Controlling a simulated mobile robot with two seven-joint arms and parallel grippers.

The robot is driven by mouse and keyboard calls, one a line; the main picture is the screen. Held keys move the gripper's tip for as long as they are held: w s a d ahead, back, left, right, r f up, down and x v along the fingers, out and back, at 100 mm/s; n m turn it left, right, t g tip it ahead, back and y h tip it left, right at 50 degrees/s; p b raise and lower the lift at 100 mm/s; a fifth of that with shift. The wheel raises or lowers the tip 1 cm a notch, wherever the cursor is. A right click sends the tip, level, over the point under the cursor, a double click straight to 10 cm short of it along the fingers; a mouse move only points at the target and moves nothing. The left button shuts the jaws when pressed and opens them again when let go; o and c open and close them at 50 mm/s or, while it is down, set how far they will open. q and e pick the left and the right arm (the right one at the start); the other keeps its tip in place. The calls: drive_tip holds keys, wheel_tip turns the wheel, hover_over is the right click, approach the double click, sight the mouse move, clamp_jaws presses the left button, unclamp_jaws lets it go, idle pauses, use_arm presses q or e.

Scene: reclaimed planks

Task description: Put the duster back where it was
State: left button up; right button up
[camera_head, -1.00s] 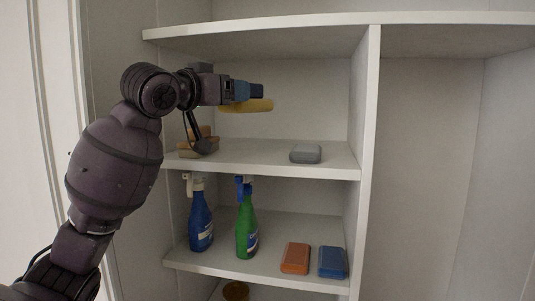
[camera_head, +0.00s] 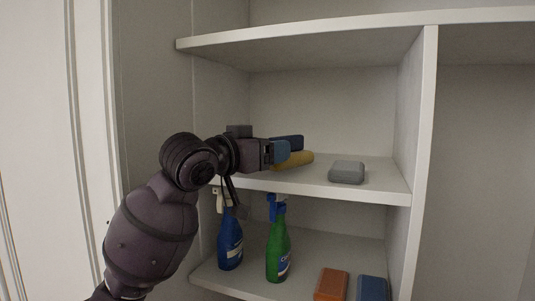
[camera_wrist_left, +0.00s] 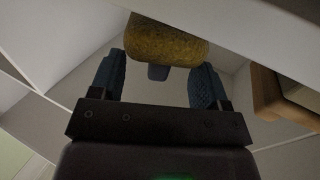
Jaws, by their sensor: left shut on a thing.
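The duster (camera_head: 296,160) shows as a yellow rounded head at the tip of my left gripper (camera_head: 284,149) in the head view. The gripper is shut on it and holds it low over the left part of the middle shelf (camera_head: 300,187). I cannot tell whether the duster touches the shelf. In the left wrist view the yellow head (camera_wrist_left: 168,42) lies just beyond the fingers, with a short blue-grey part (camera_wrist_left: 158,72) between them. My right gripper is not in view.
A grey rounded block (camera_head: 346,172) stands on the same shelf to the right. Below are a blue spray bottle (camera_head: 230,245), a green spray bottle (camera_head: 278,252), an orange block (camera_head: 331,284) and a blue block (camera_head: 373,288). A brown wooden thing (camera_wrist_left: 265,92) is close by in the wrist view.

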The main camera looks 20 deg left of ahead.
use_arm(q)
drive_tip(key=shift+w+f, duration=0.3)
drive_tip(key=shift+f, duration=0.35)
drive_tip(key=shift+s+r, duration=0.15)
drive_tip(key=shift+s, duration=0.15)
drive_tip(key=o, duration=1.2)
drive_tip(key=shift+w, duration=0.1)
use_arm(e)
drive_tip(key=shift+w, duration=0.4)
use_arm(q)
drive_tip(key=shift+a, duration=0.1)
drive_tip(key=b+v, duration=0.2)
drive_tip(key=v, duration=1)
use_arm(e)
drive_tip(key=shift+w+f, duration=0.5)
